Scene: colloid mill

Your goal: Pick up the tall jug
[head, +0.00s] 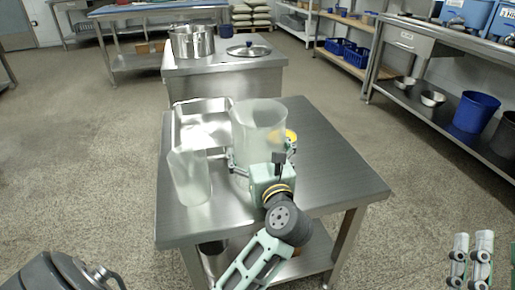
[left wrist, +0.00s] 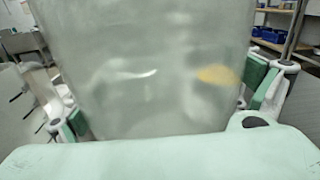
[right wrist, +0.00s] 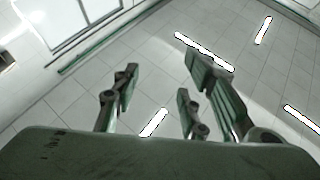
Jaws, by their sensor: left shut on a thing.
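A wide translucent jug (head: 259,122) is at the middle of the steel table, and it fills much of the left wrist view (left wrist: 145,60). My left gripper (head: 262,163) has its fingers on both sides of this jug, shut on it. Whether its base touches the table is hidden. A narrower translucent jug (head: 190,178) stands upright to its left, near the table's left edge, apart from the gripper. Which of the two is the tall jug I cannot tell for sure. My right gripper (head: 470,250) is off to the right, pointing up, open and empty in the right wrist view (right wrist: 163,75).
A steel tray (head: 203,106) lies at the table's back left. A yellow object (head: 291,138) is partly hidden behind the wide jug. A second table behind holds a steel pot (head: 192,42) and a lid (head: 248,51). The steel table's right side (head: 340,170) is clear.

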